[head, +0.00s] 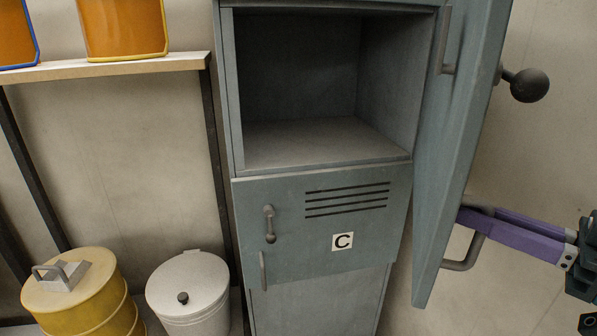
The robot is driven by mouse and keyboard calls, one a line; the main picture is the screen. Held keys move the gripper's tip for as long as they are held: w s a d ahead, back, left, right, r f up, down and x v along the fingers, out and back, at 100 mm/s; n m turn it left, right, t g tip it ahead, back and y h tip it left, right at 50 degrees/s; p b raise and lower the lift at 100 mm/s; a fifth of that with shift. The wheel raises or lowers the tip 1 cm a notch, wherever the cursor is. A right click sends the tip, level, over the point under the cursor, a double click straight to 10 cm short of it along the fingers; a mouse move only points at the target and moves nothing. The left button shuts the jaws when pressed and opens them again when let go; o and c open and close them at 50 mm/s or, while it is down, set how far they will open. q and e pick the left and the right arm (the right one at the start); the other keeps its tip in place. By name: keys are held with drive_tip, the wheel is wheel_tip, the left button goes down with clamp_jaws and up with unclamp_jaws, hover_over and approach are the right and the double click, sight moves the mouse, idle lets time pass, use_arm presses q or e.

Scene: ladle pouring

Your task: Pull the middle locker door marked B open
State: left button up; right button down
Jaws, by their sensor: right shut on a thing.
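The grey locker (224,90) stands in the middle of the head view. Its upper compartment in view (300,85) is open and looks empty. The open door (462,130) is swung out to the right and seen nearly edge-on; its outer face and any letter B are hidden. My right gripper (476,222) comes in from the right with purple fingers. It is shut on the door's bar handle (468,262) on the far side of the door; the fingertips are partly hidden. My left gripper is out of view.
The door marked C (290,190) below is shut. A dark ball knob (528,86) sticks out beyond the open door. A yellow drum (85,300) and a white lidded bin (190,290) stand at lower left. A wooden shelf (110,66) holds orange containers (122,28).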

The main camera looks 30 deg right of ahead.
drive_tip(key=s+d, duration=0.4)
drive_tip(key=d, duration=0.3)
drive_tip(key=shift+s, duration=0.2)
drive_tip(key=c, duration=0.9)
unclamp_jaws()
drive_tip(key=shift+a, duration=0.1)
